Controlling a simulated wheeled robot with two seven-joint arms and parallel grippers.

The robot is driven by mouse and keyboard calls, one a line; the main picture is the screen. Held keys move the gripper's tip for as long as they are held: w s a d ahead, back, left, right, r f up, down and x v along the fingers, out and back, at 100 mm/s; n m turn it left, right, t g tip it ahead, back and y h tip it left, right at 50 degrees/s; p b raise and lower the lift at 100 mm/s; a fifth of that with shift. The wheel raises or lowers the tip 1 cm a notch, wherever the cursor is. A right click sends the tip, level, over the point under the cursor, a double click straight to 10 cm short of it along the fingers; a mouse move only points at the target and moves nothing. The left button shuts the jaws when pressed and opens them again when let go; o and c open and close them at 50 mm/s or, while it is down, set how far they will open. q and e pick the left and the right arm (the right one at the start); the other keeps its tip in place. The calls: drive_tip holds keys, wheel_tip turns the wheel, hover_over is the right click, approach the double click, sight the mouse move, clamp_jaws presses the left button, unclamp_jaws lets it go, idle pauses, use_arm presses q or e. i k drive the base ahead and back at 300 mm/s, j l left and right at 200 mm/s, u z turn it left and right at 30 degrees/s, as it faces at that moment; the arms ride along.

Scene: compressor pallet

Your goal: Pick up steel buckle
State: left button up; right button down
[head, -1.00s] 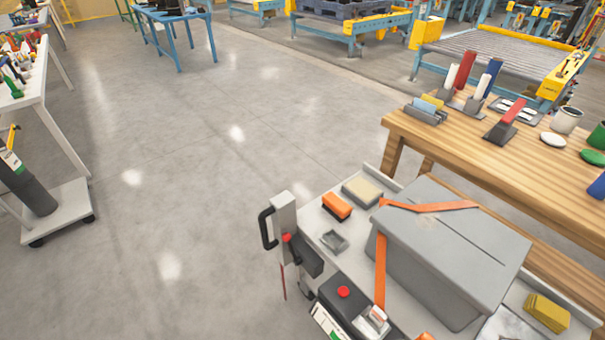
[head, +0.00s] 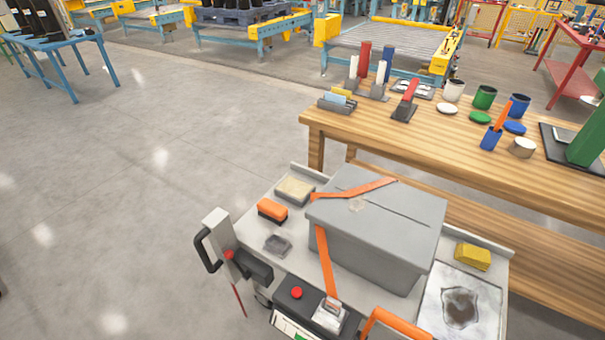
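A steel buckle (head: 330,314) sits at the lower end of an orange strap (head: 325,262), near the front edge of the cart top. The strap runs down the front of a grey lidded box (head: 385,225), and another orange length lies across the lid. The buckle is beside a black unit with a red button (head: 297,293). Neither of my grippers shows in the head view.
The grey cart (head: 262,240) also holds an orange brush (head: 272,209), a beige block (head: 295,189), a small grey tray (head: 278,244), yellow sponges (head: 473,257) and a stained sheet (head: 460,305). A wooden table (head: 440,145) with cups stands behind. Open floor lies left.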

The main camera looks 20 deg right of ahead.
sight(333, 306)
drive_tip(key=z, duration=0.9)
